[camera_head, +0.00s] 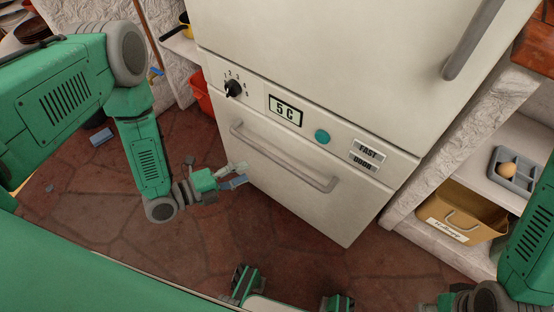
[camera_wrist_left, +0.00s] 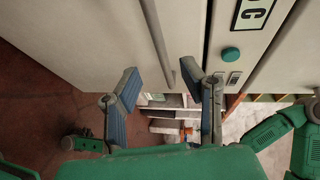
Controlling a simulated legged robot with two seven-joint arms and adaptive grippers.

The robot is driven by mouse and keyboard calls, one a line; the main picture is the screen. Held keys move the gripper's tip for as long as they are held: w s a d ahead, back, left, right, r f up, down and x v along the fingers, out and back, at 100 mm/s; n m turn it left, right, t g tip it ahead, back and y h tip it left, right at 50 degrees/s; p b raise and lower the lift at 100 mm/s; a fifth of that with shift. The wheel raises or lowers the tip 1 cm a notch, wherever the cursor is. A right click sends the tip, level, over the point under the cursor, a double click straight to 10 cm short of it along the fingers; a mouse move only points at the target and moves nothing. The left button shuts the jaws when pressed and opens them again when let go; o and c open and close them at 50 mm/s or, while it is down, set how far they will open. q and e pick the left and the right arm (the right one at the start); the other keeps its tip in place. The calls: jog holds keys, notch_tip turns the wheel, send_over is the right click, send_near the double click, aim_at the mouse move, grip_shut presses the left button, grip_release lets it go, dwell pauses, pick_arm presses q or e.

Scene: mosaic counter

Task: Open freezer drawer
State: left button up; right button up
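The freezer drawer (camera_head: 300,192) is the white lower front of the fridge, and it looks shut. Its long grey bar handle (camera_head: 285,160) runs across the upper part of the front. My left gripper (camera_head: 243,174) is in front of the drawer's left side, below and left of the handle's left end in the head view. Its two fingers are spread with nothing between them. In the left wrist view the gripper (camera_wrist_left: 163,72) is open too, and the handle (camera_wrist_left: 188,74) shows beyond the fingers, near the right one. I see no contact. My right arm shows at the lower right, its gripper out of view.
Above the drawer are a black dial (camera_head: 233,88), a "5 C" display (camera_head: 285,109) and a teal button (camera_head: 322,136). The fridge door (camera_head: 330,60) is above these. A shelf at right holds a yellow box (camera_head: 462,212) and an egg tray (camera_head: 514,170). Stone floor lies before the drawer.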

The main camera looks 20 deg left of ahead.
aim_at(274, 159)
pick_arm(q)
jog(key=b+x, duration=0.1)
jog(key=x, duration=0.2)
jog(key=b+x, duration=0.1)
jog(key=x, duration=0.3)
jog(key=b+x, duration=0.1)
jog(key=x, duration=0.2)
jog(key=shift+w+a+f, duration=0.1)
jog(key=shift+w+f, duration=0.25)
jog(key=shift+w, duration=0.2)
jog(key=shift+w+d, duration=0.1)
jog(key=shift+d, duration=0.35)
jog(key=shift+a, duration=0.35)
jog(key=c, duration=0.6)
jog(key=shift+a, duration=0.2)
grip_shut()
pick_arm(e)
jog(key=f, duration=0.3)
jog(key=shift+s+a+f, duration=0.1)
jog(key=shift+a+f, duration=0.05)
jog(key=shift+a, duration=0.25)
